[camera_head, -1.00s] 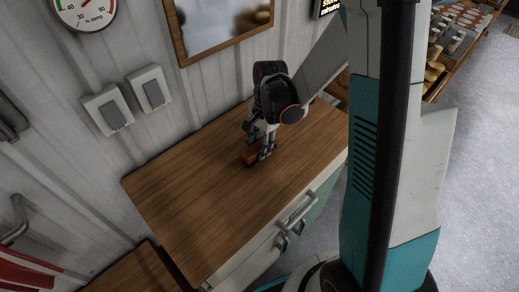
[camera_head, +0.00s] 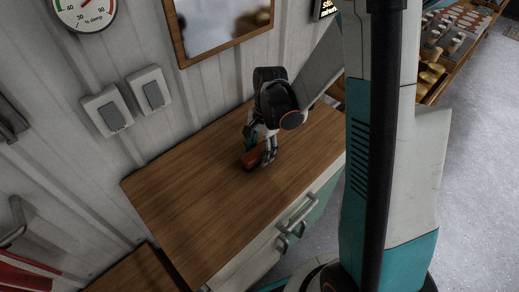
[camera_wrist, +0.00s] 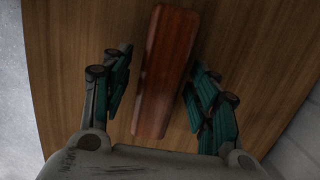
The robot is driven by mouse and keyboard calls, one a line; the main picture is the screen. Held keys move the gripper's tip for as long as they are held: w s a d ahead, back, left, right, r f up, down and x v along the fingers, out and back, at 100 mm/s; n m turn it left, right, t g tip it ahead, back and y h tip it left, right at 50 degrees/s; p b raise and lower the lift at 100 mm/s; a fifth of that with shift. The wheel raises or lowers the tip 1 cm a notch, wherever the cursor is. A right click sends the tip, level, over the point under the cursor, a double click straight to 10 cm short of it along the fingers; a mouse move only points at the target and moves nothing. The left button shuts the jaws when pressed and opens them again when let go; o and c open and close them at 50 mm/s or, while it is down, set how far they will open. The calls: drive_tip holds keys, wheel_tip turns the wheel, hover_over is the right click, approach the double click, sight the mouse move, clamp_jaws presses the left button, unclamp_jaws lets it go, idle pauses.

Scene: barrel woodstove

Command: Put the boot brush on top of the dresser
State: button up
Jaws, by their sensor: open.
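The boot brush (camera_wrist: 165,70) is a reddish-brown wooden block lying on the wooden top of the dresser (camera_head: 200,195). It also shows in the head view (camera_head: 250,158), partly hidden by my gripper. My gripper (camera_head: 260,155) is over the dresser top, pointing down at the brush. In the wrist view my gripper (camera_wrist: 158,95) is open, with teal-padded fingers on either side of the brush and a visible gap on both sides. The brush's underside is hidden.
A framed mirror (camera_head: 225,25), two switches (camera_head: 130,97) and a gauge (camera_head: 85,10) are on the wall behind. The dresser's front has handles (camera_head: 297,212). The dresser top left of the brush is clear. A shelf of goods (camera_head: 445,50) stands at the far right.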

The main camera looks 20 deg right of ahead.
wheel_tip(320, 180, up, 12)
drive_tip(key=d+p, duration=0.2)
drive_tip(key=p, duration=0.1)
drive_tip(key=s+a+r+n+t+h, duration=0.1)
drive_tip(key=s+a+r+n+t, duration=0.1)
drive_tip(key=s+r+n+t, duration=0.6)
drive_tip(key=shift+s+a+r+n+h, duration=0.25)
drive_tip(key=shift+s+r+n+h, duration=0.05)
drive_tip(key=shift+s+r+n, duration=2.5)
drive_tip(key=shift+w, duration=0.1)
